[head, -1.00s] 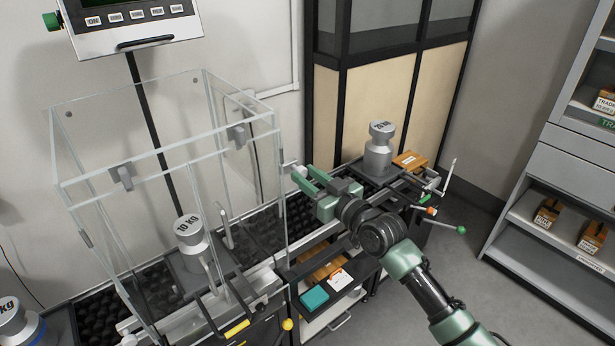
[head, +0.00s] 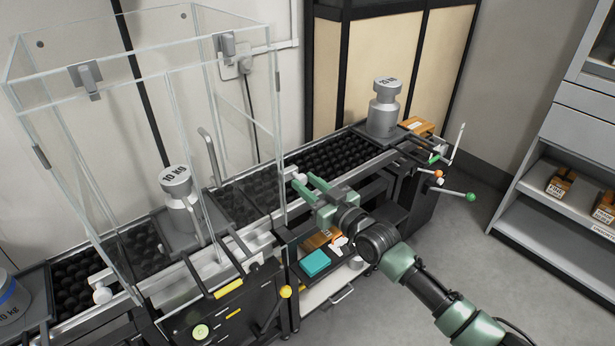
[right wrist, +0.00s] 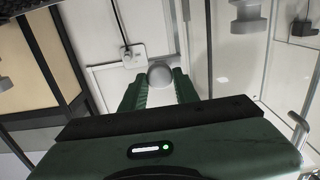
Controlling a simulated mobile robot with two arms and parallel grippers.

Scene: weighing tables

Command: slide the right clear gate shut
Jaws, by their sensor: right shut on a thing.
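The clear weighing enclosure (head: 140,62) stands over the conveyor, with the right clear gate (head: 262,170) on its right side. The pane's edges are hard to tell from the enclosure's own clear walls. A pale round knob (head: 299,178) on a short bar sticks out from the gate. My right gripper (head: 304,184) is shut on this knob, low on the enclosure's right side and above the conveyor. In the right wrist view the knob (right wrist: 160,73) sits between the two green fingers. My left gripper is out of view.
A 10 kg weight (head: 180,200) stands inside the enclosure and another weight (head: 383,108) stands at the conveyor's far right. A second pale knob (head: 102,295) shows low at the enclosure's left. Levers and a yellow handle (head: 229,289) line the front. Floor is clear at right.

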